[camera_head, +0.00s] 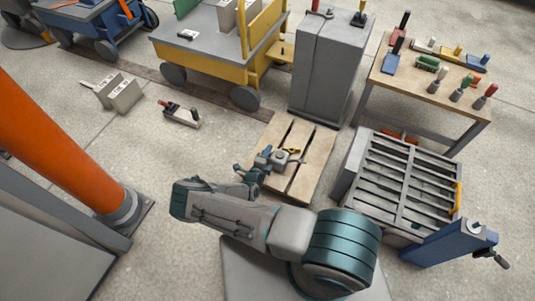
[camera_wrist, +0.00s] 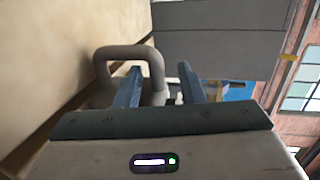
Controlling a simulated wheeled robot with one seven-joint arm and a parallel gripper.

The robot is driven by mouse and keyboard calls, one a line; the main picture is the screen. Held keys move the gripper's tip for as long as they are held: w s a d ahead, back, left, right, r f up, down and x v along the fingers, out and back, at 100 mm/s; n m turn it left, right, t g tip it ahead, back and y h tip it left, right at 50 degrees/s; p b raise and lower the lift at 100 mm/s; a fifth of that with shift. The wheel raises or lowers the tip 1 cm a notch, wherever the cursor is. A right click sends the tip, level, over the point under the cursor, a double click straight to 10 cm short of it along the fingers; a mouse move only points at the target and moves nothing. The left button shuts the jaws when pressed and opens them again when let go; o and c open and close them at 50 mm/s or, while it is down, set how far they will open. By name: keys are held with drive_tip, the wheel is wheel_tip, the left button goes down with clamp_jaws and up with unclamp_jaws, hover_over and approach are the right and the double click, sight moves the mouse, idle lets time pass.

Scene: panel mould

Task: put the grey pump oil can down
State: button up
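In the head view my gripper (camera_head: 267,158) is low over a wooden pallet (camera_head: 316,146). A small grey object (camera_head: 281,158), which looks like the grey pump oil can, is at its fingertips; the arm and small size hide its details. In the wrist view a thick grey loop handle (camera_wrist: 101,72) rises at my gripper (camera_wrist: 160,78). One side of the loop lies between the two blue fingers, close to the left one. A gap shows between it and the right finger, so the fingers look open. Whether the can's base touches the pallet is hidden.
A grey cabinet (camera_head: 325,65) stands behind the pallet. A slatted grey bench (camera_head: 400,185) with a blue vise-like part (camera_head: 450,243) is at right. A wooden worktable (camera_head: 430,82) holds several tools. An orange column (camera_head: 55,150) is at left. Floor left of the pallet is mostly free.

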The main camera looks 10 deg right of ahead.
drive_tip(key=p+v, duration=0.3)
drive_tip(key=v, duration=0.9)
drive_tip(key=s+d+r+m+g+h, duration=0.1)
drive_tip(key=d+r+m+g, duration=0.2)
drive_tip(key=r+m+g, duration=0.75)
drive_tip(key=s+d+r+m+g, duration=0.1)
drive_tip(key=d+r+m+g, duration=0.15)
drive_tip(key=r+m, duration=1.5)
drive_tip(key=s+d+r+m+y, duration=0.1)
drive_tip(key=s+r+m+y, duration=0.3)
drive_tip(key=s+r+m, duration=0.3)
drive_tip(key=s+d+r+m+y, duration=0.2)
drive_tip(key=s+r+m+y, duration=0.3)
drive_tip(key=s+r+m, duration=0.3)
wheel_tip(320, 180, up, 8)
drive_tip(key=m, duration=0.4)
drive_tip(key=shift+t, duration=0.4)
